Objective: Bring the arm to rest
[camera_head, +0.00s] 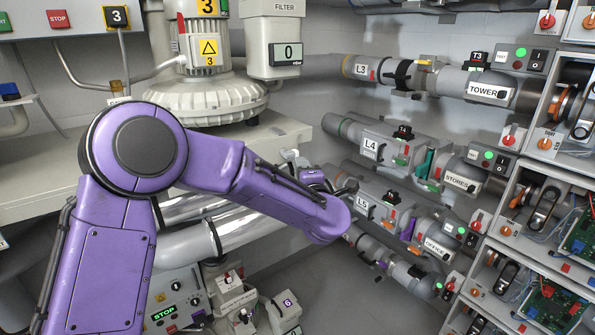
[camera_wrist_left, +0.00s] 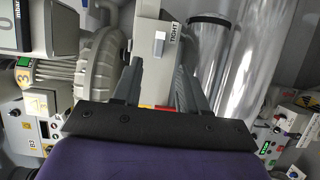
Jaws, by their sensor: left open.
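My left arm (camera_head: 225,165), purple with a dark round elbow joint, comes in from the left. It bends at the elbow and reaches right across the middle of the head view, in front of the clear pipes. Its gripper is not clear there, behind the forearm end. In the left wrist view my left gripper (camera_wrist_left: 160,72) has its two dark fingers apart. A pale box marked TIGHT (camera_wrist_left: 153,50) shows between and beyond them; the gap to it is unclear. I see nothing held. My right arm is not in view.
A blower (camera_head: 210,85) marked 3 and a filter box (camera_head: 273,50) stand behind the arm on a pale bench (camera_head: 30,190). Labelled tube lines such as L4 (camera_head: 370,146) run along the right wall. A rack with circuit boards (camera_head: 550,300) edges the right. Grey floor (camera_head: 320,290) is open below.

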